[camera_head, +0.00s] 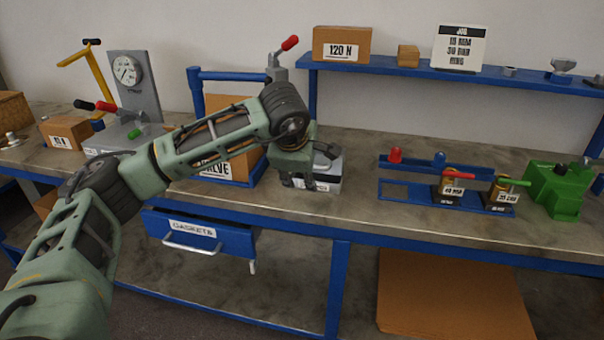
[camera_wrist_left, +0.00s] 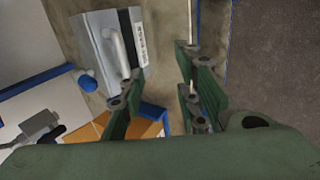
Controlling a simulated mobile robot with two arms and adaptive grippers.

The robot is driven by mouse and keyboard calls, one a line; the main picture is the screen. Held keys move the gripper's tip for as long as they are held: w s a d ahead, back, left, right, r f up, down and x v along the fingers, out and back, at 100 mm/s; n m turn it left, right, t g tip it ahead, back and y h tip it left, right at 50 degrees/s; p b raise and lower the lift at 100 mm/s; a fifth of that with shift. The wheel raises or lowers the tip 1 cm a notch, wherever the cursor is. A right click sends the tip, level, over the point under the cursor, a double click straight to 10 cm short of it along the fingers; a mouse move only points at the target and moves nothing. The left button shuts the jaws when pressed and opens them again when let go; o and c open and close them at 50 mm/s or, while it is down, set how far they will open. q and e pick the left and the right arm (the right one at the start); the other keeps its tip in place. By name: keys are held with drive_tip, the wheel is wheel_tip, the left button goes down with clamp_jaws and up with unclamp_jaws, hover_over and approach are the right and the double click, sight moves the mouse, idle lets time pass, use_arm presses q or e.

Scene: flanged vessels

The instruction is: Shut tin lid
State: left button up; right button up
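I cannot tell how far the lid is open. My left gripper (camera_head: 298,182) points down at the tin's near left side and hides part of it. In the left wrist view its fingers (camera_wrist_left: 158,78) stand apart with nothing between them. My right gripper is not in view.
A cardboard box (camera_head: 233,148) in a blue frame stands left of the tin. A blue drawer (camera_head: 200,235) is under the bench edge. A blue shelf (camera_head: 420,72) runs behind.

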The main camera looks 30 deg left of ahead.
use_arm(q)
drive_tip(key=v, duration=0.8)
drive_tip(key=shift+c, duration=0.2)
